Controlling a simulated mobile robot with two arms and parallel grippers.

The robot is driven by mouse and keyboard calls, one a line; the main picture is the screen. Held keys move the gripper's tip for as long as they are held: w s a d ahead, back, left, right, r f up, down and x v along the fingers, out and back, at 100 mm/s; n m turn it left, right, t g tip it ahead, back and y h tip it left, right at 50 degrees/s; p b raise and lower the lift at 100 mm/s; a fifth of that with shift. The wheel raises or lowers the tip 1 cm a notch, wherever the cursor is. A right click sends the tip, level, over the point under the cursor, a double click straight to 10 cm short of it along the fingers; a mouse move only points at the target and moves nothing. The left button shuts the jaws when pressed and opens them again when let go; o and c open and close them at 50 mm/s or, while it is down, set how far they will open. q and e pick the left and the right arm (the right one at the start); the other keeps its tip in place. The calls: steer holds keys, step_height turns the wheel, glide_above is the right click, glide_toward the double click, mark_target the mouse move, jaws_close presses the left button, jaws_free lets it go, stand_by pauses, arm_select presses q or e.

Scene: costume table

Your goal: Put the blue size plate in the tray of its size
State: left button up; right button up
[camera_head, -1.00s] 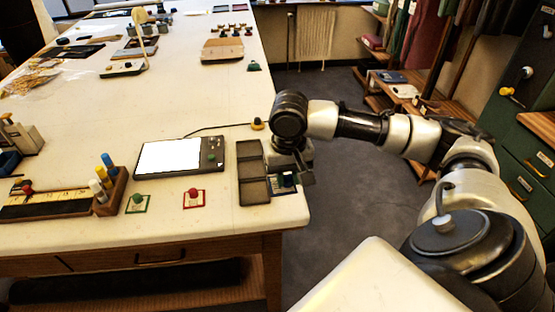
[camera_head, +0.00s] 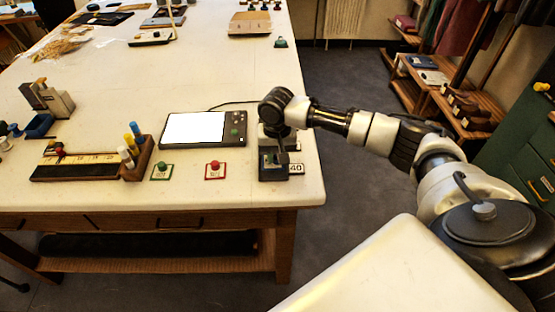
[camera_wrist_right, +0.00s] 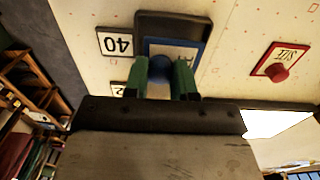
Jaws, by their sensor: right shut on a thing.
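My right gripper (camera_wrist_right: 160,78) is shut on the knob of the blue size plate (camera_wrist_right: 182,50). In the right wrist view the plate is over or inside a dark tray (camera_wrist_right: 172,20); I cannot tell whether it touches the bottom. A tag reading 40 (camera_wrist_right: 116,42) lies beside this tray. In the head view my right gripper (camera_head: 278,158) is above the front tray (camera_head: 273,177), by the 40 tag (camera_head: 296,168), and hides much of the trays behind. My left gripper is not in view.
A red-framed plate (camera_head: 215,170) and a green-framed plate (camera_head: 162,171) lie left of the trays. A device with a bright white screen (camera_head: 195,128) lies behind them. A wooden holder with coloured pegs (camera_head: 138,158) stands farther left. The table's front and right edges are close to the trays.

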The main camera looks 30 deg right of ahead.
step_height(320, 180, down, 2)
steer(key=shift+f, duration=0.3)
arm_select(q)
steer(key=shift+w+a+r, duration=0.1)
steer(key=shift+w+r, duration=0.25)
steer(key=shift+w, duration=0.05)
arm_select(e)
steer(key=shift+s, duration=0.1)
steer(key=o, duration=0.9)
steer(key=shift+f, duration=0.15)
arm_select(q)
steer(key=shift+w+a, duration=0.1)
